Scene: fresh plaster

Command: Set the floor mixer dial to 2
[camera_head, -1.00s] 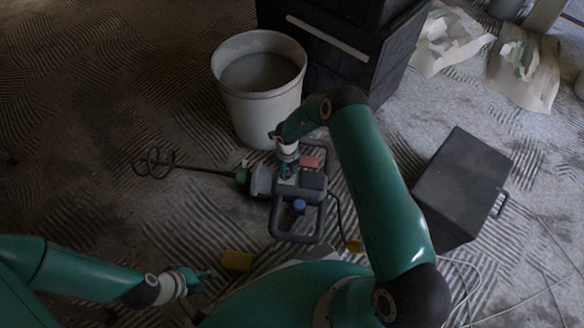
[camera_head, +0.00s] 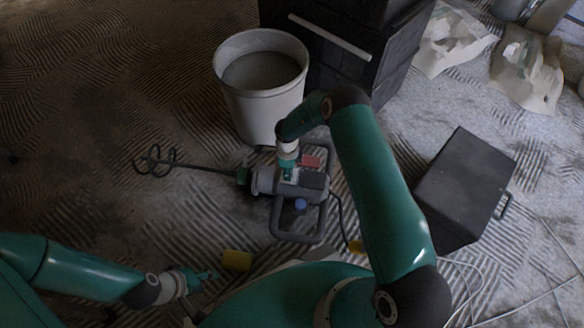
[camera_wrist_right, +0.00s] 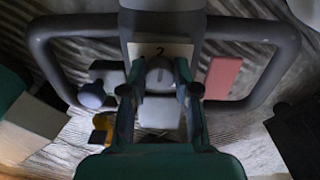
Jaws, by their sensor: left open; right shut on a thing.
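The floor mixer lies on the floor in the head view, with a grey body (camera_head: 313,180), a looped frame handle and a long rod ending in a spiral paddle (camera_head: 155,160). My right gripper (camera_head: 287,174) points down at the body. In the right wrist view, my right gripper (camera_wrist_right: 160,74) is shut on the grey dial (camera_wrist_right: 159,76), one finger on each side. A pale plate with a dark "2" (camera_wrist_right: 160,50) shows just above the dial. The dial's pointer is too dark to read for certain. My left gripper (camera_head: 205,277) is open and empty at the lower left.
A bucket of grey plaster (camera_head: 262,90) stands just behind the mixer. Black stacked boxes (camera_head: 385,60) are behind it, and a dark case (camera_head: 465,185) is at right. Cables cross the floor at lower right.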

